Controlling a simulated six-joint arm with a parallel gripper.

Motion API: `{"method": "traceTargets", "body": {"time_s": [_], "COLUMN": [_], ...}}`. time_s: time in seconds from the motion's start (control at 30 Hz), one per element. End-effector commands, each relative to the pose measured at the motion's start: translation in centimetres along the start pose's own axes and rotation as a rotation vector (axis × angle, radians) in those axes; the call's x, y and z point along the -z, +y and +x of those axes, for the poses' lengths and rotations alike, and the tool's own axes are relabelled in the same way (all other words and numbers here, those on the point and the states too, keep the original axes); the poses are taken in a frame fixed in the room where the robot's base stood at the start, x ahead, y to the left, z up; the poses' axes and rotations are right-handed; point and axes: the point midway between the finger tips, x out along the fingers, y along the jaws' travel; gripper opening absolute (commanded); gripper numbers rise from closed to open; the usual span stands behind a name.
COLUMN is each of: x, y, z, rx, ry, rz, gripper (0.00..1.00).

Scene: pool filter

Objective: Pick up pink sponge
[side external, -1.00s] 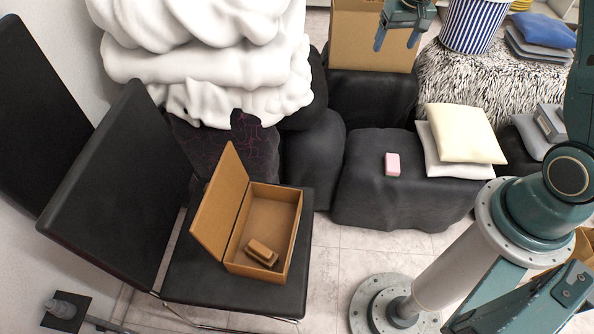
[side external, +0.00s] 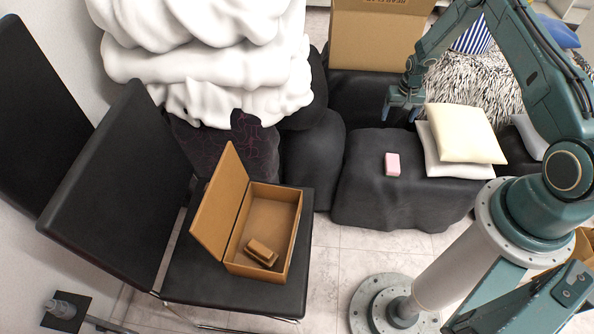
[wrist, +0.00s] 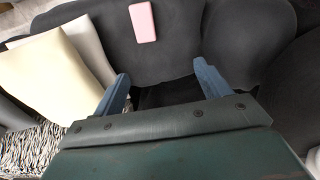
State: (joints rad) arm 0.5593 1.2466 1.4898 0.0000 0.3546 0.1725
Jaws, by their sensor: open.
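The pink sponge (side external: 392,165) lies on top of a black draped block (side external: 365,195), left of the pillows.
A cream pillow (side external: 466,133) on a white one (side external: 452,168) lies right of the sponge. A cardboard box (side external: 375,42) stands behind. An open brown box (side external: 283,235) with a wooden brush (side external: 262,252) sits on a black chair. The block's top around the sponge is clear.

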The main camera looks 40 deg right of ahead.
Motion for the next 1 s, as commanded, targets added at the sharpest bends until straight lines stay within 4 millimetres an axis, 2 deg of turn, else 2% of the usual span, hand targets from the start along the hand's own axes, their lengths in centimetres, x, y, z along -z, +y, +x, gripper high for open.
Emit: {"method": "traceTargets", "body": {"time_s": [0.03,0.1,0.2,0.33,0.5,0.77,1.0], "x": [-0.5,-1.1,-1.9,-2.7,-3.2,-3.2,-3.4], "y": [0.8,1.6,2.5,3.4,3.8,3.8,3.8], "z": [1.9,4.1,6.6,8.8,9.8,10.2,12.2], "rx": [-0.003,-0.005,-0.008,-0.01,-0.011,-0.011,-0.011], "ry": [-0.012,-0.023,-0.035,-0.045,-0.05,-0.05,-0.051], "rz": [0.016,0.034,0.057,0.076,0.086,0.086,0.085], "gripper": [0.75,0.75,0.75,0.75,0.75,0.75,0.75]}}
